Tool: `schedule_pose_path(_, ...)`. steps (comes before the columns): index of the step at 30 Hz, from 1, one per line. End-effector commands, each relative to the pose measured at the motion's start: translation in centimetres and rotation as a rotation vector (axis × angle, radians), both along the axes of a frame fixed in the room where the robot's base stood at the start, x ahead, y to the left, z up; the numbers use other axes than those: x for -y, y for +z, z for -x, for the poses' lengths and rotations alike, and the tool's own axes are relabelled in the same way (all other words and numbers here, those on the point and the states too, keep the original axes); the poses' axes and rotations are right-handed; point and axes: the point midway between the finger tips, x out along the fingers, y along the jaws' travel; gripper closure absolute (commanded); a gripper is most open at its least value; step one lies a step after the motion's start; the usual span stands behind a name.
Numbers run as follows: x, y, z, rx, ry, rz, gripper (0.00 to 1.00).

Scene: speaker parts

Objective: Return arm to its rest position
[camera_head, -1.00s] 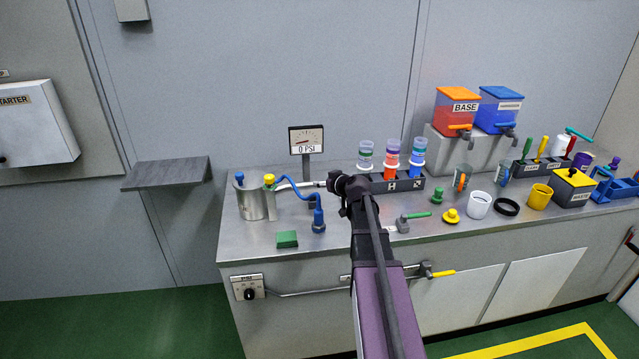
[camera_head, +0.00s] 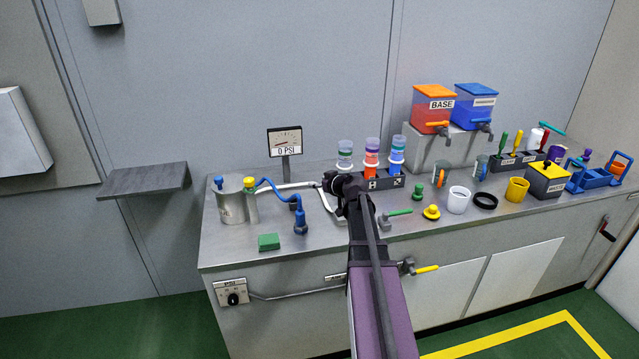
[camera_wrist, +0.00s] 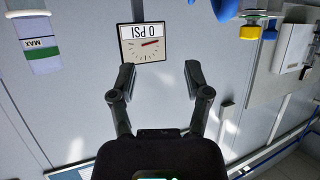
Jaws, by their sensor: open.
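My gripper (camera_wrist: 158,82) is open and empty in the wrist view, its two fingers apart with the wall and a pressure gauge (camera_wrist: 141,44) beyond them. The gauge reads 0 PSI and appears upside down there. In the head view my arm reaches forward over the steel counter (camera_head: 330,238), and its wrist covers most of the gripper. The same gauge stands upright behind the counter items, left of my wrist. I cannot see the gripper's fingers clearly in the head view.
A rack (camera_head: 385,182) with three cups stands close right of my wrist. Right of it are loose parts, and red (camera_head: 433,110) and blue (camera_head: 474,108) dispensers.

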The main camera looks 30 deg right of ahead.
Motion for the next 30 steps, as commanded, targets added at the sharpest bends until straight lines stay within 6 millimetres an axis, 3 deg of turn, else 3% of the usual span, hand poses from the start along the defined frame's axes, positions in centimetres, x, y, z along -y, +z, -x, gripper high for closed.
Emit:
schedule_pose_path(20,-0.7,-0.2,0.1,-0.012,0.01,-0.004,0.37)
schedule_pose_path(26,-5.0,-1.5,1.0,-0.095,0.068,-0.032,0.37)
schedule_pose_path(30,-10.2,-3.2,2.7,-0.217,0.13,-0.061,0.37)
